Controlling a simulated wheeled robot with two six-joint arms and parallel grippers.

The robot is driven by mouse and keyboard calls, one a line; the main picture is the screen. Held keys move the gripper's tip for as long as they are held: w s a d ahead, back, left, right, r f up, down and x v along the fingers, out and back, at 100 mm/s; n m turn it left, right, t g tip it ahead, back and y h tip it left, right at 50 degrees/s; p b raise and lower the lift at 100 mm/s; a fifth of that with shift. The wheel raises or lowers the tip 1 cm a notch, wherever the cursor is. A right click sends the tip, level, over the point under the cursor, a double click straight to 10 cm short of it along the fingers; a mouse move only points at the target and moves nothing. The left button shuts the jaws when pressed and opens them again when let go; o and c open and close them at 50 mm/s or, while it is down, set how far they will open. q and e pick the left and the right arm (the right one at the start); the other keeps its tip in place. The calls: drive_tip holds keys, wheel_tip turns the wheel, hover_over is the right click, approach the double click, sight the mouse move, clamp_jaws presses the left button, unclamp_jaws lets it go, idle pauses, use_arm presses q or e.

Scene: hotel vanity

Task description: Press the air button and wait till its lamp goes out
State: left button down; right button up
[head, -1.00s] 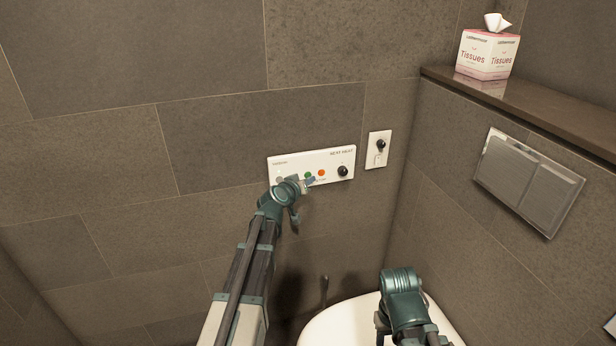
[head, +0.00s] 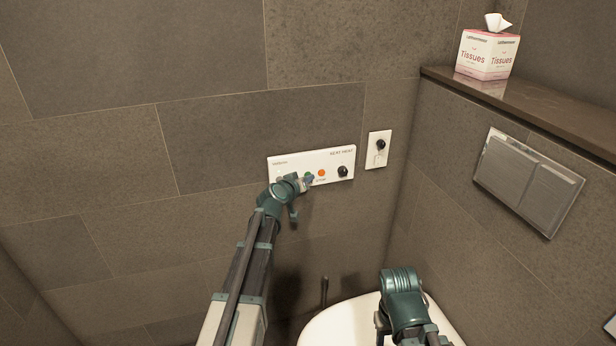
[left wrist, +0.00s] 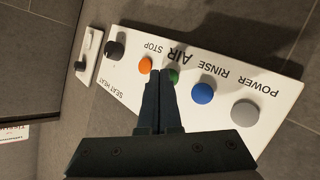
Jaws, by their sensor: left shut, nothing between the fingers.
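The white control panel (head: 325,163) is on the wall in the head view and lies tilted across the left wrist view (left wrist: 265,82). The green button (left wrist: 173,76) by the AIR label sits between the blue button (left wrist: 204,93) and the orange button (left wrist: 145,65). My left gripper (left wrist: 160,74) is shut and empty. Its tips are right at the green button and cover part of it; I cannot tell whether they press it. In the head view the left gripper (head: 307,182) is at the panel. No lit lamp can be made out. My right gripper's fingers are hidden.
A black seat heat knob (head: 343,172) is at the panel's right end. A grey power button (left wrist: 244,113) is at the other end. A small wall plate with a knob (head: 380,146) is beside the panel. The white toilet (head: 340,322) is below; a tissue box (head: 487,53) stands on the ledge.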

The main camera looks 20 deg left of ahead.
use_arm(q)
drive_tip(key=shift+w+a, duration=0.1)
drive_tip(key=shift+w, duration=0.05)
idle(0.5)
drive_tip(key=shift+s+d, duration=0.45)
drive_tip(key=shift+s, duration=0.25)
drive_tip(key=s+d, duration=0.1)
drive_tip(key=s, duration=0.1)
drive_tip(key=s+d, duration=0.1)
drive_tip(key=s, duration=0.1)
drive_tip(key=shift+d, duration=0.4)
drive_tip(key=shift+d, duration=0.1)
idle(0.3)
